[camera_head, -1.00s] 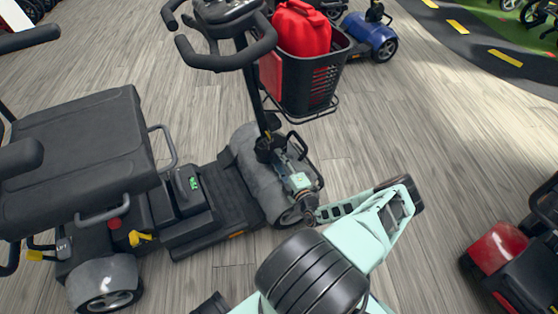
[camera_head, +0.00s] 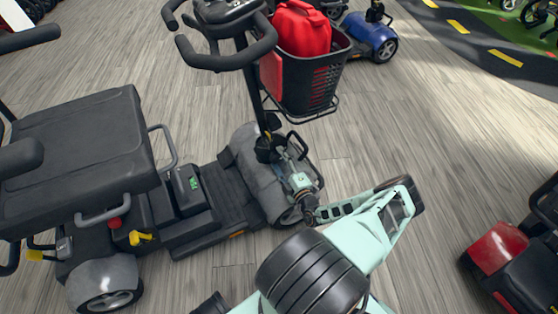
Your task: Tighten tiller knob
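The grey mobility scooter (camera_head: 258,178) stands left of centre, with its black tiller (camera_head: 249,85) rising from the front. Dark knob-like parts (camera_head: 267,146) sit at the tiller's foot; I cannot tell which is the tiller knob. My gripper (camera_head: 281,150) is at the tiller's foot, just right of these dark parts, at the end of my mint-green arm. It is small and dark in this view. I cannot tell whether its fingers touch the knob or are open or shut.
A black basket (camera_head: 308,85) with a red canister (camera_head: 302,30) hangs in front of the tiller, above my gripper. The scooter's black seat (camera_head: 75,150) is at the left. A red scooter (camera_head: 497,247) stands at the lower right, a blue one (camera_head: 370,36) behind. Wooden floor between is clear.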

